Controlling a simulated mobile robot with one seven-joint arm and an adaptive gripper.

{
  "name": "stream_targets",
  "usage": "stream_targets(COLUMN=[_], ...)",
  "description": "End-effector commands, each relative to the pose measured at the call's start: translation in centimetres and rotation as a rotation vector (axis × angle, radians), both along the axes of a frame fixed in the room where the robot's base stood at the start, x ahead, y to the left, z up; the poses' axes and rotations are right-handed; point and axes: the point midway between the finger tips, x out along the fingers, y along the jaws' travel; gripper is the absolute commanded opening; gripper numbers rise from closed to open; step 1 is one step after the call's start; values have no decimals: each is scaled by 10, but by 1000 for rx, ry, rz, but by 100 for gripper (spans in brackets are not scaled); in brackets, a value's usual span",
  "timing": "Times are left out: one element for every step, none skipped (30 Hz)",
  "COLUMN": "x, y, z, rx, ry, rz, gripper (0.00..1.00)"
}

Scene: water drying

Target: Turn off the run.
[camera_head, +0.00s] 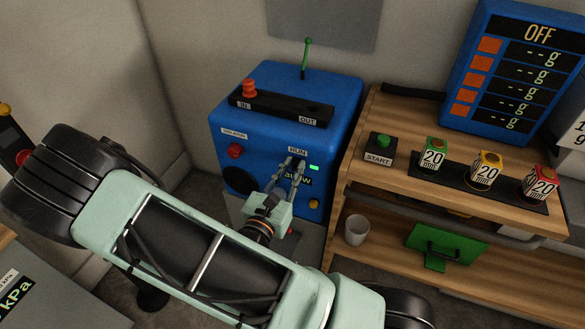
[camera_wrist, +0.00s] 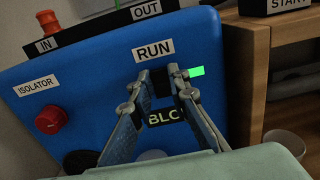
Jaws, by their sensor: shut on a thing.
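The blue machine (camera_head: 330,100) stands against the wall, with a RUN label (camera_head: 298,151) on its front. My gripper (camera_head: 296,164) is at the front panel just below this label. In the wrist view, the gripper (camera_wrist: 162,82) has one finger on each side of the dark run switch (camera_wrist: 161,86) and is shut on it. The fingers hide most of the switch, so its exact setting cannot be told. A green light (camera_wrist: 195,72) glows right of the fingers.
A red isolator knob (camera_head: 235,151) sits left on the same panel. A red knob (camera_head: 249,88) and a green-tipped lever (camera_head: 307,58) are on top. The wooden bench (camera_head: 362,155) on the right holds a START button (camera_head: 383,142) and several coloured blocks.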

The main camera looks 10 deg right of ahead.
Motion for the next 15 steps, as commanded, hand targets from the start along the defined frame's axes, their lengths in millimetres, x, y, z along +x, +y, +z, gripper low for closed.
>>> stream_targets(x=[0,0,0,0,0,0,0,0,0,0,-1,-1,-1,-1,-1], y=[0,0,0,0,0,0,0,0,0,0,0,0,0,0,0], z=[0,-1,-2,-3,-5,-7,-8,-10,-12,-12,-13,-14,-14,-14,-13], rx=[-1,-2,-7,-13,-20,-34,-47,-58,-78,-93,-108,-129,-144,-155,-171], ry=[-1,-2,-8,-16,-25,-41,-58,-75,-102,-123,-144,-171,-191,-209,-230], rz=[0,0,0,0,0,0,0,0,0,1,0,0,0,0,0], gripper=[0,0,0,0,0,0,0,0,0,0,0,0,0,0,0])
